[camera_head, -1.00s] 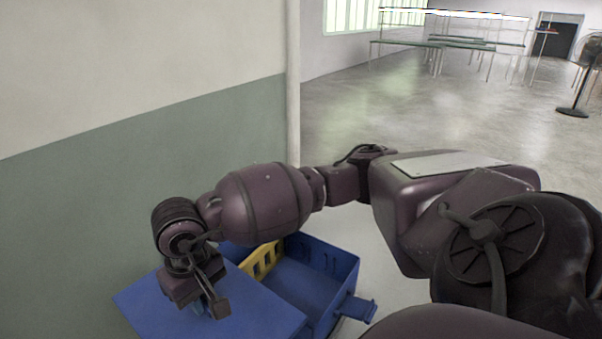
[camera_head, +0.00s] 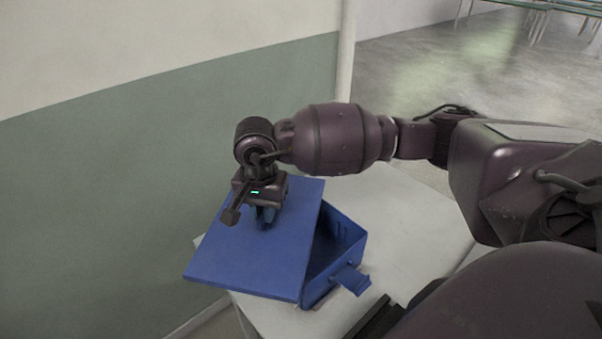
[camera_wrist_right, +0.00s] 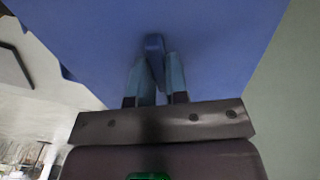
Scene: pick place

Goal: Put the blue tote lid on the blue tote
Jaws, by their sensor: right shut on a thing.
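The blue tote lid (camera_head: 225,250) is a flat blue panel. In the head view it lies over the left part of the blue tote (camera_head: 345,255) and hangs out past it to the left. The tote's right end, with a blue side handle, is uncovered. My right gripper (camera_head: 265,222) is above the lid and shut on its small raised grip. In the right wrist view the fingers (camera_wrist_right: 156,85) pinch that grip, and the lid (camera_wrist_right: 220,40) fills most of the picture. Whether the lid touches the tote rim is hidden. My left gripper is not in view.
The tote stands on a white table (camera_head: 400,215). A green and cream wall (camera_head: 120,150) is close on the left, with a pale pipe (camera_head: 346,60) at its corner. Bare table lies behind and right of the tote.

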